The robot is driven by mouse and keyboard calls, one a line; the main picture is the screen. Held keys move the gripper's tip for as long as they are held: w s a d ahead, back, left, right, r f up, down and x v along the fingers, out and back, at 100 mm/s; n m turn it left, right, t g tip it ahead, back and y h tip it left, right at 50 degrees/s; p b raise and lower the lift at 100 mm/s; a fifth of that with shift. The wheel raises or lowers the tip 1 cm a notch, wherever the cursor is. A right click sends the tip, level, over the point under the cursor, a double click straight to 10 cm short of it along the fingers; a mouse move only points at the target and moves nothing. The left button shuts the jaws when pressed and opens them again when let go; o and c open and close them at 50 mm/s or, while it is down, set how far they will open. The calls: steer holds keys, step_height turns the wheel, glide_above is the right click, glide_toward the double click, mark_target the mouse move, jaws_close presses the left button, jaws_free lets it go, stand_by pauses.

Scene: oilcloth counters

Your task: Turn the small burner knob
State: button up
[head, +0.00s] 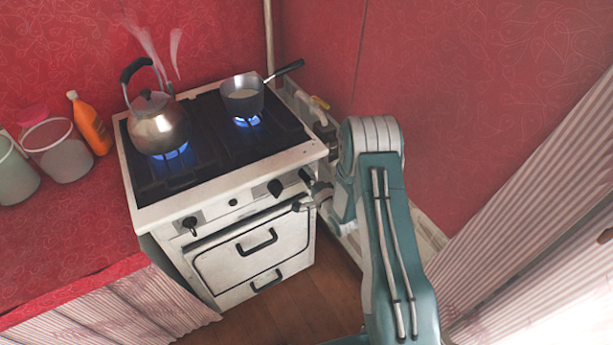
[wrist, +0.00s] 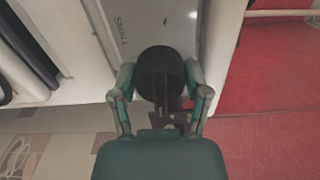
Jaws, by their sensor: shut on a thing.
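The small burner knob is a round black knob (wrist: 160,72) on the white stove front, with the word SMALL printed beside it in the wrist view. In the head view, a dark knob (head: 305,177) shows at the right end of the front panel, right at my gripper. My gripper (head: 306,193) reaches in from the right. In the wrist view, its two fingers (wrist: 160,95) are closed on the knob, one on each side. Part of the knob's lower side is hidden by the gripper. Blue flames burn under the kettle and the saucepan.
The kettle (head: 158,124) steams on the left burner. The saucepan (head: 242,96) stands on the back right burner, its handle toward the wall. Other knobs (head: 275,188) (head: 190,223) sit along the panel, above the oven handle (head: 257,243). A red wall is close on the right.

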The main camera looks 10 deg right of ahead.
steer(key=m, duration=0.4)
steer(key=shift+d+f+m, duration=0.1)
steer(key=shift+f+m, duration=0.05)
steer(key=shift+m, duration=1.85)
steer(key=o, duration=1.1)
steer(key=shift+o, duration=0.2)
steer(key=shift+s, duration=0.1)
steer(key=v, duration=1.1)
steer(key=shift+s, duration=0.35)
